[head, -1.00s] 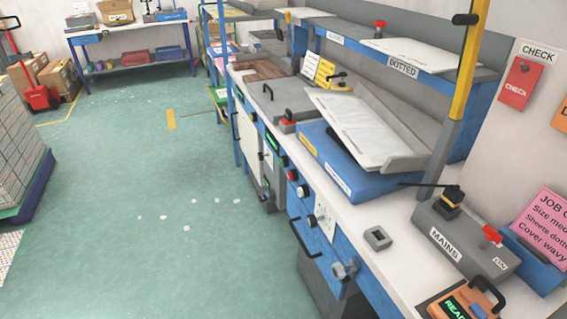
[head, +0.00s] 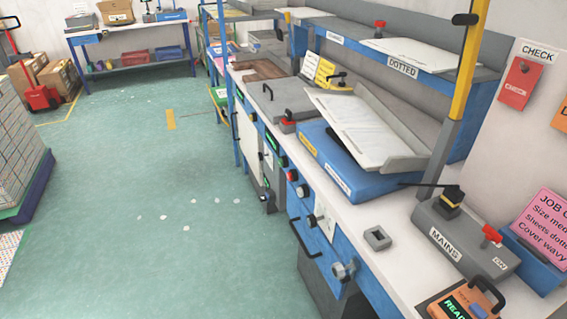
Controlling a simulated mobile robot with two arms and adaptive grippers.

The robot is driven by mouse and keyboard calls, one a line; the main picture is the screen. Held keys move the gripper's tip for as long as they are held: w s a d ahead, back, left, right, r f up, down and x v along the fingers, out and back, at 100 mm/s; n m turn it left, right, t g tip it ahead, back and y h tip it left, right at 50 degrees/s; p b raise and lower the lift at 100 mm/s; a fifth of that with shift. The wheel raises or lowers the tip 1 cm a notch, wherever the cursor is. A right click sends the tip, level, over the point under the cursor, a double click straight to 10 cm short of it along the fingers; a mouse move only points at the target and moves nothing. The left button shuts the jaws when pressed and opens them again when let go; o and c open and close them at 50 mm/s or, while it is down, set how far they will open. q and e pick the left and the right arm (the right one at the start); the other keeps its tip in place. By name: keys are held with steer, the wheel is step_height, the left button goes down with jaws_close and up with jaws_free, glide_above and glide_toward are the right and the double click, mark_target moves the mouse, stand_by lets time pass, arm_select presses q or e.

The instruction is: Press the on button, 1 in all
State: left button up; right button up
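Several controls line the blue front of the bench. A red button (head: 292,175) sits there, with a dark-and-light round button (head: 302,190) just below it. I cannot read which of them is the on button. A grey box marked MAINS (head: 462,243) stands on the bench top at the right, with a red switch (head: 491,236) and a small label (head: 500,264) that may read ON. Neither of my grippers is in view.
A blue machine with a tilted grey tray (head: 375,135) stands on the bench. A small grey square block (head: 377,238) and an orange device showing READY (head: 462,300) lie nearer. A black handle (head: 305,240) and a knob (head: 344,271) jut from the front.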

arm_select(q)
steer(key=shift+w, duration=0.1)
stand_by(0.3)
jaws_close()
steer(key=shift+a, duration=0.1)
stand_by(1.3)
